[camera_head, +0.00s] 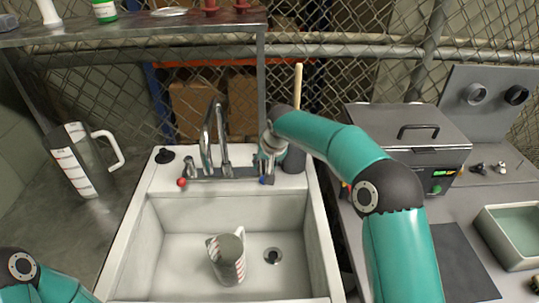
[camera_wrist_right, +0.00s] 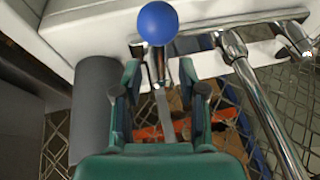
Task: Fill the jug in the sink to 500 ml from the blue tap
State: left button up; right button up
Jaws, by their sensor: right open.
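The jug (camera_head: 229,272), grey and white with red marks, stands in the white sink (camera_head: 175,225), left of the drain. I cannot make out its water level. The chrome tap spout (camera_head: 207,140) rises behind the sink; no stream shows. The blue tap's ball knob (camera_head: 263,180) is at the right end of the tap bar and shows large in the right wrist view (camera_wrist_right: 157,23). My right gripper (camera_head: 268,155) is open at the blue tap. In the wrist view its fingertips (camera_wrist_right: 158,68) lie either side of the lever stem; contact is unclear. My left gripper is out of view.
A red knob (camera_head: 182,182) sits at the tap bar's left end. A second marked jug (camera_head: 75,165) stands on the left counter. A dark grey cylinder (camera_wrist_right: 95,100) is close beside my right gripper. A grey lidded machine (camera_head: 408,140) stands right of the sink.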

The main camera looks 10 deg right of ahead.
jog(key=shift+w+f, duration=0.2)
jog(key=shift+f, duration=0.3)
jog(key=shift+a, duration=0.1)
grip_shut()
dwell(0.6)
